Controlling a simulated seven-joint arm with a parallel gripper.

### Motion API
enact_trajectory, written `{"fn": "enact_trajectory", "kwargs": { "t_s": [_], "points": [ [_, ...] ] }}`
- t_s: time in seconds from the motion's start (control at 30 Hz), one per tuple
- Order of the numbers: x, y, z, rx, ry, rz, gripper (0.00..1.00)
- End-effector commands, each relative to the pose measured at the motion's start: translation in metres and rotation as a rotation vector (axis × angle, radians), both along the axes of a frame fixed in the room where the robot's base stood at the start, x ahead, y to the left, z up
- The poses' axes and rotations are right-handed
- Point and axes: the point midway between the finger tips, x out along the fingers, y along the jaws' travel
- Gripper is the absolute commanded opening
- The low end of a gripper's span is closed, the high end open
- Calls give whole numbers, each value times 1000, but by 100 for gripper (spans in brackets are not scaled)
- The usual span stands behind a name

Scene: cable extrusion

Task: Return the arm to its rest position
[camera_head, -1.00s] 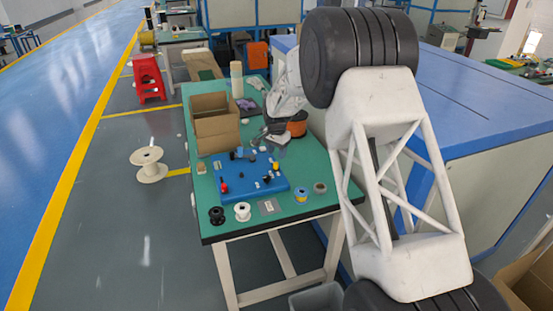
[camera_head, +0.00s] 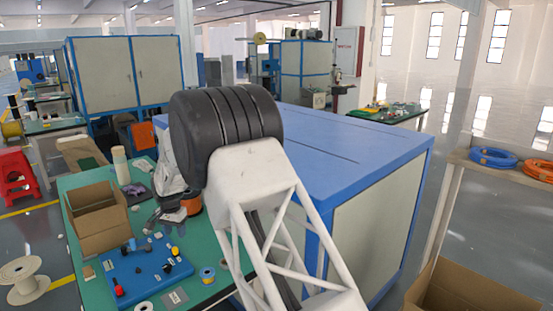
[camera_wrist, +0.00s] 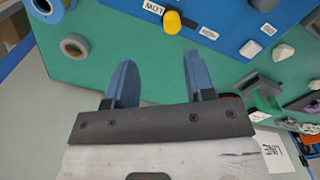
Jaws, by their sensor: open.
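My gripper (camera_wrist: 157,72) shows in the wrist view with its two blue fingers spread apart and nothing between them. It is above the green work table (camera_wrist: 95,22), beside the blue board (camera_wrist: 222,14), which has a yellow knob (camera_wrist: 172,22) and a label reading LOW. In the head view my arm, with white links and a black ribbed joint, reaches over the right side of the green table (camera_head: 205,245). The blue board (camera_head: 143,279) lies on the table's near part. My arm hides much of the table's right side in that view.
An open cardboard box (camera_head: 97,219) stands on the table's left side. A blue and yellow spool (camera_head: 207,275) sits right of the board. A large blue-topped cabinet (camera_head: 350,150) stands close behind my arm. Another open box (camera_head: 465,290) is at the lower right.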

Motion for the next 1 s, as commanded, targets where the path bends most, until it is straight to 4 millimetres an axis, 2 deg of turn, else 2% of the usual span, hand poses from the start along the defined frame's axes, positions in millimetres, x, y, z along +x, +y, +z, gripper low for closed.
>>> {"fn": "enact_trajectory", "kwargs": {
  "t_s": [0.17, 0.47, 0.77, 1.0],
  "points": [
    [-1, -31, 27, 6, -8, 2, 50],
    [-13, -107, 85, 15, -27, 18, 50],
    [-37, -185, 138, 23, -47, 34, 50],
    [-63, -244, 174, 27, -65, 47, 50]
  ]
}}
